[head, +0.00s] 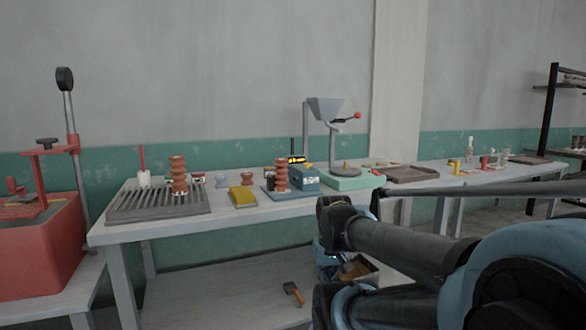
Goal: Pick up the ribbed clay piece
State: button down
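Two ribbed, reddish-brown clay pieces stand upright on the long workbench. The left ribbed piece (179,174) stands on a grey slatted rack (140,211). The right ribbed piece (281,176) stands on a blue-grey base (270,194) near the bench's middle. Both are in plain sight and nothing holds them. My dark arm links cover the lower right of the head view, to the right of both pieces. I cannot make out my gripper's fingers anywhere.
A yellow block (242,196) lies between the ribbed pieces. A hopper machine (326,112) on a green base stands right of them, beside a blue box (305,177). A red press (40,240) stands far left. A hammer (293,293) lies on the lower shelf.

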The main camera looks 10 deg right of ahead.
aim_at(281, 164)
jog(key=z, duration=1.4)
jog(key=k, duration=1.15)
jog(key=u, duration=0.8)
jog(key=i, duration=0.95)
jog(key=z, duration=0.05)
